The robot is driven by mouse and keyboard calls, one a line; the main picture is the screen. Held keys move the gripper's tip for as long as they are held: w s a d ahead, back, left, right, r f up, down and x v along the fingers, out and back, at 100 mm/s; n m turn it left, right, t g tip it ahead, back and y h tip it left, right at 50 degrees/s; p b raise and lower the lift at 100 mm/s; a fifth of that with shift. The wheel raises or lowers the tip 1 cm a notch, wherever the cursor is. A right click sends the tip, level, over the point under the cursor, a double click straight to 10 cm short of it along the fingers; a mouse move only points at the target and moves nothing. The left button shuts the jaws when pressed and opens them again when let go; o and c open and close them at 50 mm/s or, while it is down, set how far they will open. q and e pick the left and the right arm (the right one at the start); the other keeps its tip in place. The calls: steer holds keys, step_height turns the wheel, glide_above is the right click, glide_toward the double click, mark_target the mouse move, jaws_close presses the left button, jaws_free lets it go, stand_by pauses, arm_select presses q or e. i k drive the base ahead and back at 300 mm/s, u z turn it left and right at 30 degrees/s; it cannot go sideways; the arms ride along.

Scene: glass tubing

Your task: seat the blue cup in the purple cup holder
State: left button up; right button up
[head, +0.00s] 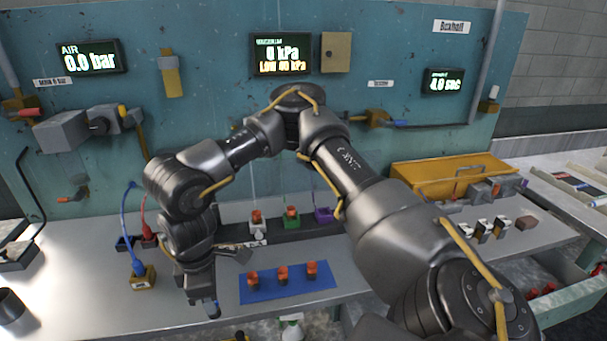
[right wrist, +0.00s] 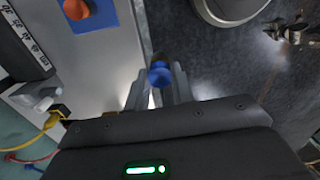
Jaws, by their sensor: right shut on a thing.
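The blue cup (right wrist: 160,74) is held between the fingertips of my right gripper (right wrist: 157,88) in the right wrist view. In the head view my right gripper (head: 207,300) points down near the bench's front edge, left of the blue mat, with a bit of the blue cup (head: 213,310) showing at its tip. The purple cup holder (head: 323,215) stands at the back of the bench, right of the green one and partly near my forearm. I cannot see clearly into it. My left gripper does not show.
A blue mat (head: 270,296) bears three orange-red pieces. A white holder (head: 257,227) and a green holder (head: 291,221) hold similar orange-red pieces. A yellow block with a blue cable (head: 143,279) stands at left. Bare bench lies around the mat.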

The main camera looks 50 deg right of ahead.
mark_target(324, 216)
steer(key=z, duration=0.4)
steer(key=i, duration=0.8)
steer(key=z, duration=0.85)
steer(key=i, duration=0.35)
steer(key=z, duration=0.35)
